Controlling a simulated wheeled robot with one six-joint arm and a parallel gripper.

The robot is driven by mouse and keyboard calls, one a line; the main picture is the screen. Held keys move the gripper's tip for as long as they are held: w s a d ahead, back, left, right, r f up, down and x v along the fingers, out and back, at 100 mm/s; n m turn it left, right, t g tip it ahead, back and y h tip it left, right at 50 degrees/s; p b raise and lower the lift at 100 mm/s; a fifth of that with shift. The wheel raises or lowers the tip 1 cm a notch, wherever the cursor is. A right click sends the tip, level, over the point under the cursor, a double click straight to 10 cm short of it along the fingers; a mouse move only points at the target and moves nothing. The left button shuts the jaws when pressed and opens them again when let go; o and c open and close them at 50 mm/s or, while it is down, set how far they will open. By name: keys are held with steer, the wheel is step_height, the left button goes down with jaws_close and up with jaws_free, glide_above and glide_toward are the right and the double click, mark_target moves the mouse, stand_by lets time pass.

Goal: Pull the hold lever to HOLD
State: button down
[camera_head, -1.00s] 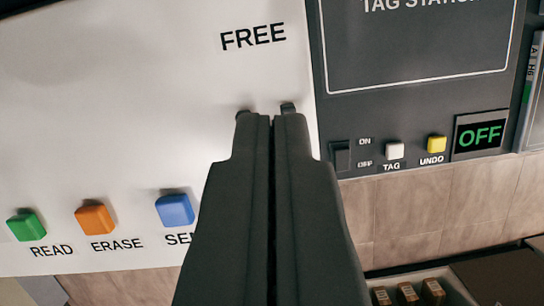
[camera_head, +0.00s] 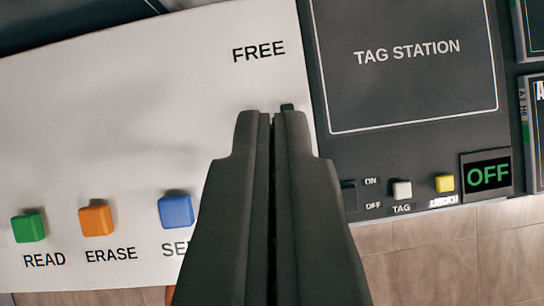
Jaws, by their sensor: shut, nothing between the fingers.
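The word FREE (camera_head: 258,50) is printed on the white panel (camera_head: 120,130) above my gripper. My gripper (camera_head: 270,114) is shut and empty, its fingertips in front of the panel below that word. A small dark piece (camera_head: 287,106) shows just past the right fingertip. It may be part of the hold lever, but the fingers hide the rest and I cannot tell whether they touch it. No HOLD label shows.
Green READ (camera_head: 28,228), orange ERASE (camera_head: 96,221) and blue (camera_head: 175,212) buttons stand at lower left. At right, the dark TAG STATION panel (camera_head: 400,90) has a switch (camera_head: 349,195), white TAG button (camera_head: 402,190), yellow button (camera_head: 445,183) and OFF display (camera_head: 488,174).

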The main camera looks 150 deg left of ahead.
steer(key=shift+r, duration=0.2)
steer(key=shift+w, duration=0.1)
steer(key=v, duration=0.9)
steer(key=shift+w+d+r, duration=0.25)
steer(key=shift+d+r, duration=0.05)
steer(key=shift+r, duration=0.2)
steer(key=shift+a, duration=0.1)
stand_by(0.4)
steer(key=s+a+f+t, duration=0.2)
steer(key=s+a+t, duration=0.3)
steer(key=s+a, duration=0.2)
steer(key=s+a+f+n+t, duration=0.1)
steer(key=s+a+f+t, duration=0.1)
steer(key=s+a+t, duration=0.3)
steer(key=s+a, duration=0.3)
steer(key=a, duration=0.1)
steer(key=shift+a+f+t, duration=0.3)
steer(key=shift+a+f, duration=0.05)
